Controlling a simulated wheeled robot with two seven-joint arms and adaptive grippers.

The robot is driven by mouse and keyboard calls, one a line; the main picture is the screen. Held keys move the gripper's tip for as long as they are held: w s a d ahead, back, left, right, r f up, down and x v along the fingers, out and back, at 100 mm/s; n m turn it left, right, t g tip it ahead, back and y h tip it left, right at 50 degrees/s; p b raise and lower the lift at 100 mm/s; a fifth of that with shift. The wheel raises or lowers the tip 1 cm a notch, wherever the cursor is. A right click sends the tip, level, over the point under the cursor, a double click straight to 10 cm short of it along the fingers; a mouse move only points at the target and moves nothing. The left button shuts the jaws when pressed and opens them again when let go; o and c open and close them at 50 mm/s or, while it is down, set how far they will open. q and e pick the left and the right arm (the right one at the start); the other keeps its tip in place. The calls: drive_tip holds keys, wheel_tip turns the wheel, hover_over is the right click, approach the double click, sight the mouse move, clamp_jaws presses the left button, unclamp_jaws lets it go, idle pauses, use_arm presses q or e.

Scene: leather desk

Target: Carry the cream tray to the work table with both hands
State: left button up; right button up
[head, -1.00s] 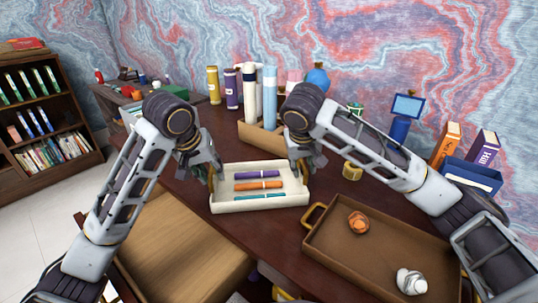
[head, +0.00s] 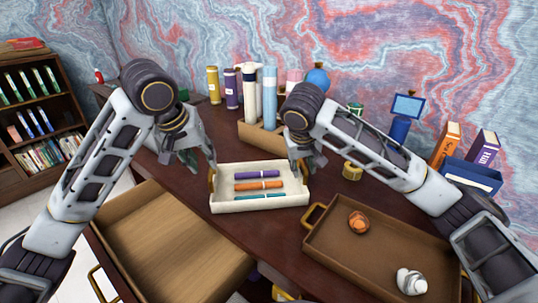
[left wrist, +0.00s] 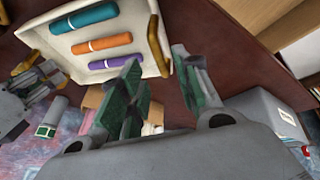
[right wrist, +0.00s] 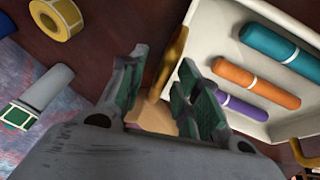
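The cream tray (head: 260,205) sits level on the dark wood desk (head: 285,235), with a gold handle at each end. It holds a purple, an orange and a teal roll. My left gripper (head: 203,160) is at the tray's left end. In the left wrist view its fingers (left wrist: 160,85) are spread and empty, with the left handle (left wrist: 158,48) in front of their gap. My right gripper (head: 306,168) is at the right end. In the right wrist view its fingers (right wrist: 160,90) are open on either side of the right handle (right wrist: 172,62); contact is unclear.
A brown tray (head: 325,245) with an orange item and a white-silver item stands at the right front. A wooden box (head: 262,138) with tall rolls stands behind the cream tray. A yellow tape roll (head: 352,171) lies to its right. An open wooden drawer (head: 170,245) juts out at the left front.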

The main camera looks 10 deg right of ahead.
use_arm(q)
drive_tip(key=shift+v, duration=2.75)
use_arm(e)
drive_tip(key=shift+r, duration=0.2)
drive_tip(key=v, duration=1.1)
drive_tip(key=shift+s+a+r, duration=0.15)
drive_tip(key=shift+r, duration=0.05)
use_arm(q)
drive_tip(key=shift+r, duration=0.1)
use_arm(e)
drive_tip(key=shift+r, duration=0.1)
